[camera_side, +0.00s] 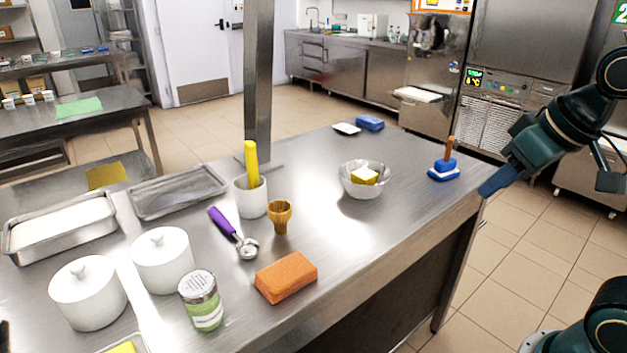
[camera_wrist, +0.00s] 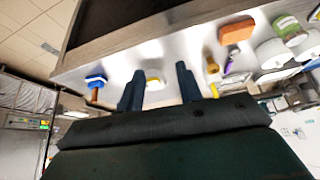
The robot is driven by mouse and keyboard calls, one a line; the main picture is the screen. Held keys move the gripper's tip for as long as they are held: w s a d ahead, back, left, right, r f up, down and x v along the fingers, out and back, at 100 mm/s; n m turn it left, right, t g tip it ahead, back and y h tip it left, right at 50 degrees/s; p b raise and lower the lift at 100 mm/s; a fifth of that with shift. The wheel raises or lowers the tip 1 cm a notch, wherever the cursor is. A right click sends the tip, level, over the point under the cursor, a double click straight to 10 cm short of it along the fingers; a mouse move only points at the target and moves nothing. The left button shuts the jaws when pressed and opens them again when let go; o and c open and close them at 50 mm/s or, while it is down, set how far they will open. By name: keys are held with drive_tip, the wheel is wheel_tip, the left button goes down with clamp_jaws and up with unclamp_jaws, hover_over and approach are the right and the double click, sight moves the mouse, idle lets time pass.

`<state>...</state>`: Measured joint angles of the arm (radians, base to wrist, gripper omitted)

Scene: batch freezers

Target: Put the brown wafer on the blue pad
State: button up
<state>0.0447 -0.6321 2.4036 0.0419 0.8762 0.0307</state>
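The brown wafer (camera_side: 280,216), a cup-shaped cone, stands upright on the steel table right of the purple scoop; it also shows in the wrist view (camera_wrist: 210,61). A blue block (camera_side: 369,122), probably the blue pad, lies at the table's far edge with its visible top bare. A second blue thing, a wooden-handled block with a white underside (camera_side: 443,171), stands near the right corner. My gripper (camera_side: 490,187) is at the table's right edge, well away from the wafer. In the wrist view my gripper (camera_wrist: 158,90) has its fingers apart, with nothing held between them.
A white bowl (camera_side: 366,188) with a yellow block stands between my gripper and the wafer. A white cup (camera_side: 251,202) with a yellow-handled tool, the purple scoop (camera_side: 233,232) and an orange sponge (camera_side: 286,277) surround the wafer. A post (camera_side: 258,80) rises behind.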

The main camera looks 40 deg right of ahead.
drive_tip(key=shift+n+y, duration=0.3)
drive_tip(key=shift+n, duration=0.4)
drive_tip(key=s, duration=0.1)
drive_tip(key=s+a+f, duration=0.1)
drive_tip(key=s+f, duration=0.1)
drive_tip(key=shift+s+a, duration=0.25)
drive_tip(key=shift+a, duration=0.1)
